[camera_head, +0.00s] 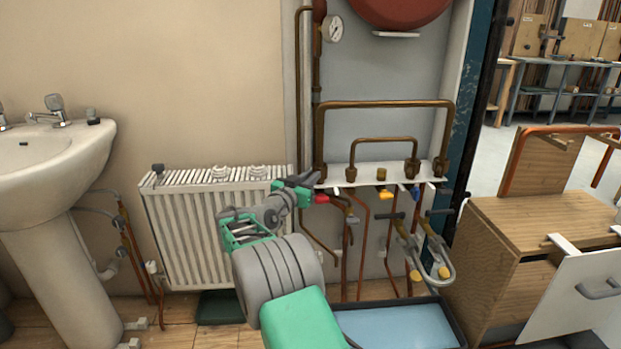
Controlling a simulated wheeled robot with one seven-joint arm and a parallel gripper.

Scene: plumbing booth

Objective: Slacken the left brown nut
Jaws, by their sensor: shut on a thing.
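The left brown nut (321,171) is at the foot of the large brown pipe loop, at the left end of a white shelf on the wall. My gripper (312,181) reaches it from the lower left, with its dark fingers shut on the nut. The fingertips are small here and partly cover the nut's lower part. Other brown nuts sit on the shelf to the right, one at the small loop's left foot (351,173) and one at its right foot (411,168).
A red-handled valve (322,198) hangs just below my gripper. Yellow and blue valve handles and thin copper pipes are to the right. A white radiator (190,225) stands behind my arm. A blue tray (390,330) lies below, and a wooden cabinet (540,220) is at right.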

